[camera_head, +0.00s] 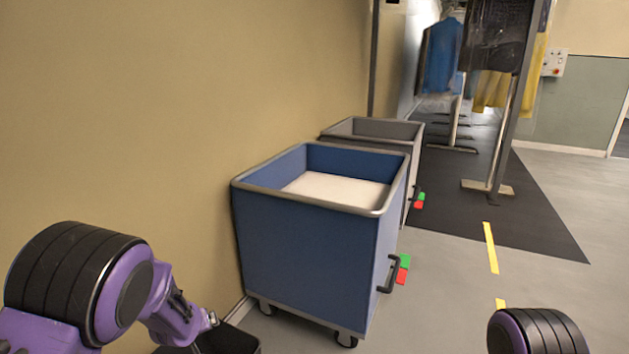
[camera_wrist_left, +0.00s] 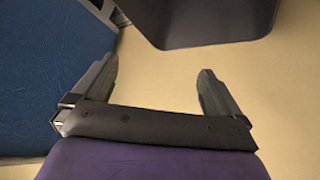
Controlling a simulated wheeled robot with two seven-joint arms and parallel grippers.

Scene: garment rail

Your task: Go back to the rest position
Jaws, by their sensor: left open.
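My left gripper (camera_wrist_left: 158,85) is open and empty in the left wrist view, its two grey fingers spread apart with tan surface showing between them. In the head view my left arm comes in at the lower left, bent; its gripper fingers cannot be made out there. Part of my right arm shows at the bottom right of the head view, and its gripper is out of the picture. A blue wheeled bin (camera_head: 300,245) with a grey rim stands ahead, against the tan wall, with pale material inside. A blue surface (camera_wrist_left: 45,75) fills the left of the wrist view.
A grey bin (camera_head: 370,128) stands behind the blue one. Garments, one blue (camera_head: 440,55) and some dark and yellow, hang on a rail at the back right. A rail post (camera_head: 513,110) stands on a dark mat (camera_head: 520,220).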

